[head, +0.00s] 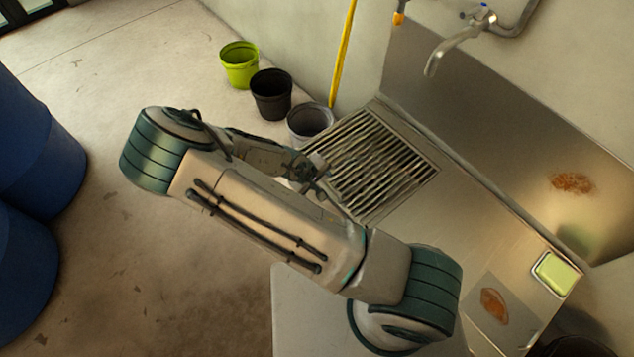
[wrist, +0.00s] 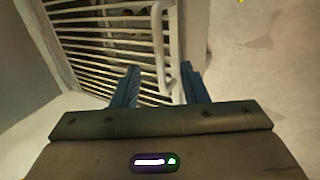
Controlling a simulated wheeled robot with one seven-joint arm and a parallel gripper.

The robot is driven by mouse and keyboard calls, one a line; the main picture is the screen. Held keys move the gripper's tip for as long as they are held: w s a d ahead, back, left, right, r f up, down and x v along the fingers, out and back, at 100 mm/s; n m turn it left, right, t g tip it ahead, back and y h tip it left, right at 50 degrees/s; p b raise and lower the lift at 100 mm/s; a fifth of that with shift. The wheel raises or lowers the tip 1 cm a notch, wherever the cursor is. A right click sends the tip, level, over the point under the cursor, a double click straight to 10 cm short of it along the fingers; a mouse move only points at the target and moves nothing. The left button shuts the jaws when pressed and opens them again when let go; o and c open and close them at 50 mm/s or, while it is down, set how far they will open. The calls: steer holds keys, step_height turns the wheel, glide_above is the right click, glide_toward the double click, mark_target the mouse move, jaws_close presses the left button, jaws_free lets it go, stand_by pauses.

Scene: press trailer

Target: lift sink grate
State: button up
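The sink grate (head: 372,165) is a metal grid of parallel bars set in the left end of the steel counter in the head view. In the wrist view the grate (wrist: 105,40) fills the upper left, and a raised pale bar like a handle (wrist: 159,48) stands at its near right edge. My gripper (wrist: 161,80) is open, its two blue-grey fingers apart with the lower end of that bar seen between or just beyond them. I cannot tell whether they touch it.
A tap (head: 458,40) hangs over the counter from the wall. Green (head: 239,65), black (head: 271,94) and grey (head: 309,122) buckets stand on the floor beside the grate. A yellow pole (head: 343,50) leans behind them. A sponge (head: 554,273) lies at the counter's right. Blue barrels (head: 35,150) stand far left.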

mark_target(327, 183)
steer(key=shift+b+x, duration=2.95)
steer(key=shift+b, duration=0.15)
jaws_close()
